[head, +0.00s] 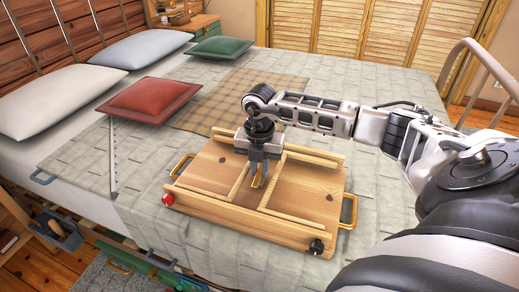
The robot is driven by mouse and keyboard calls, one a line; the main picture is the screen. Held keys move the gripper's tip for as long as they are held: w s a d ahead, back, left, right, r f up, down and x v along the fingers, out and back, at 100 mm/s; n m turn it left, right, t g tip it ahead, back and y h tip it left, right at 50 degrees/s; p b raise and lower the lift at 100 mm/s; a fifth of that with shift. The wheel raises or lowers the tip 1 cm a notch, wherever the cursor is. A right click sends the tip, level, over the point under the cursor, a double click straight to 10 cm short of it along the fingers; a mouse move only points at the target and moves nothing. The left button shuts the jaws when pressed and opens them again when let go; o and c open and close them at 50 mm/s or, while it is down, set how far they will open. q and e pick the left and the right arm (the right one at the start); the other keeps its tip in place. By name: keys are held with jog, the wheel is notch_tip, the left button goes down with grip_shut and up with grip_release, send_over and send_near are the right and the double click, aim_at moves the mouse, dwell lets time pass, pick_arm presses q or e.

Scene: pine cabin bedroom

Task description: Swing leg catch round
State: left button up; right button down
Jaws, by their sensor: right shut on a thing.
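A pale wooden tray-like board (205,168) lies on the bed, with raised wooden rails along its long edges and thinner wooden strips across its face. My right gripper (258,178) points down over the middle of the board and is shut on a small brass-coloured piece, which looks like the leg catch (257,182). The fingers hide part of the catch, so its exact angle is hard to tell. A red knob (167,199) is on the board's near left corner and a black knob (316,246) on its near right corner. My left gripper is not in view.
Brass handles stand at the board's left end (182,165) and right end (349,211). A red cushion (148,99), a green cushion (217,47) and pale pillows lie further back. A plaid cloth (240,100) lies behind the board. A metal bed rail (470,60) rises at right.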

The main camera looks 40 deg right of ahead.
aim_at(259, 170)
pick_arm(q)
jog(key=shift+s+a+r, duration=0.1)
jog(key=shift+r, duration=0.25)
pick_arm(e)
jog(key=shift+r+m, duration=0.1)
jog(key=shift+m, duration=0.2)
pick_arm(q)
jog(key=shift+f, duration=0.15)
pick_arm(e)
jog(key=c, duration=1.4)
grip_release()
